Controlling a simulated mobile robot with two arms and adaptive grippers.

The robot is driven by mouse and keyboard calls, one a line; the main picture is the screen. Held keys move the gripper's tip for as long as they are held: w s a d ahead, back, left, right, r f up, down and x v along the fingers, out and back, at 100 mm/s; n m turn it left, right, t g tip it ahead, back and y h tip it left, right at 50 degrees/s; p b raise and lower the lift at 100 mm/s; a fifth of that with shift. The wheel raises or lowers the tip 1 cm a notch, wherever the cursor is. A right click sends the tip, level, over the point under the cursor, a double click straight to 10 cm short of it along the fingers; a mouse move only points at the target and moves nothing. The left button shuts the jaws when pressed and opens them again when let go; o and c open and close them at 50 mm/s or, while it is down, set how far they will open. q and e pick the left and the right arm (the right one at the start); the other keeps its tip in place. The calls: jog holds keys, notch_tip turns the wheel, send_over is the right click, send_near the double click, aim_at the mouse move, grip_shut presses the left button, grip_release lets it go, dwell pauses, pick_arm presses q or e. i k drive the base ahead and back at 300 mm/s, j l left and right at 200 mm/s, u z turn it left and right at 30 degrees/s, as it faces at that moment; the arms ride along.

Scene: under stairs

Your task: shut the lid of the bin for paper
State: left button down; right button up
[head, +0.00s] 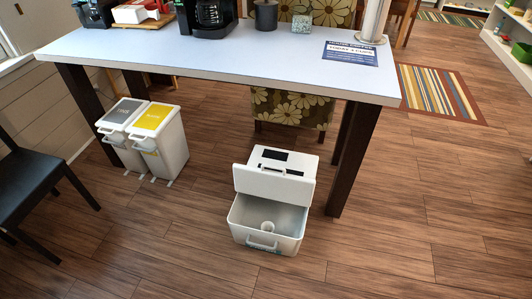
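A white bin (291,220) stands on the floor in front of the table, with its lid (273,185) standing raised at its back edge. The bin's inside is open to view and holds a small white cup-like object (267,227). A handle (262,245) is on its front. Just behind the raised lid is a white top with dark labels (274,154), partly hidden; I cannot tell whether it is a separate bin. Two slim bins stand at the left with lids down, one grey (121,114) and one yellow (155,116). Their labels are too small to read. Neither gripper is in view.
A white-topped table (250,60) stands over the bins, its dark right leg (355,160) close to the open bin. A dark chair (35,185) is at the left. A flowered chair (292,108) is behind the table. The wooden floor in front is clear.

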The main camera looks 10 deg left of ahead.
aim_at(284, 187)
jog(key=i+l+u, duration=0.15)
jog(key=u, duration=0.2)
jog(key=i+l+u, duration=0.15)
jog(key=u, duration=0.25)
jog(key=i+l+u, duration=0.1)
jog(key=l+u, duration=0.25)
